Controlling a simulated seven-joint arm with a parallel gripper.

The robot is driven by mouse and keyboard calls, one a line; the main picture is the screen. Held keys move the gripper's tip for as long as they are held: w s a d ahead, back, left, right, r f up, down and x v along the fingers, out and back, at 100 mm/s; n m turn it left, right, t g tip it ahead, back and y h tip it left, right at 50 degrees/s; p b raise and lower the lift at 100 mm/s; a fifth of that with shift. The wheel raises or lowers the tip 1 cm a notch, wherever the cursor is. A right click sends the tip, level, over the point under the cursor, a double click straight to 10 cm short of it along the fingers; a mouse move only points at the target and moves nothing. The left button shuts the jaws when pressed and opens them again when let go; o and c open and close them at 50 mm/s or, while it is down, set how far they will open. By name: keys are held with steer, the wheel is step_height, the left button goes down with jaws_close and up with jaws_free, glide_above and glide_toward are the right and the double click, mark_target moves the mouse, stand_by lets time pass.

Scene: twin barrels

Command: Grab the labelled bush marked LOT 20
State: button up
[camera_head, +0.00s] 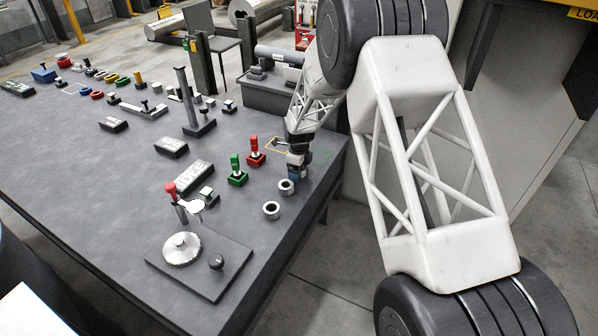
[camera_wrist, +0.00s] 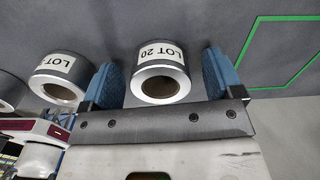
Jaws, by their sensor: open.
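The bush marked LOT 20 (camera_wrist: 158,80) is a short metal ring with a white label and a dark bore, in the wrist view. It sits between the blue fingers of my open gripper (camera_wrist: 162,64), with a small gap showing on each side. In the head view my gripper (camera_head: 297,174) is low over the table's right part; I cannot make out the LOT 20 bush there, and the gripper seems to hide it. A second labelled bush (camera_wrist: 61,77) is just outside the left finger, its number partly covered.
Two bushes, one close to my gripper (camera_head: 286,187) and one nearer the camera (camera_head: 271,210), stand on the dark table (camera_head: 110,190). A green block with a knob (camera_head: 237,172) and a red one (camera_head: 256,153) stand left. A green outline (camera_wrist: 262,55) lies right of the fingers.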

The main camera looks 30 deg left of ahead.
stand_by(0.5)
steer(key=c, duration=1.2)
steer(key=shift+r, duration=0.2)
steer(key=shift+r, duration=0.85)
steer(key=shift+s+d+r, duration=0.15)
steer(key=shift+s+r, duration=0.05)
steer(key=shift+r, duration=0.6)
steer(key=s+d, duration=0.3)
steer(key=s, duration=0.1)
steer(key=s+d+r, duration=0.1)
steer(key=s+d, duration=0.2)
steer(key=s, duration=0.1)
steer(key=s+d, duration=0.3)
steer(key=s, duration=0.1)
steer(key=shift+d+r, duration=0.2)
steer(key=shift+d, duration=0.15)
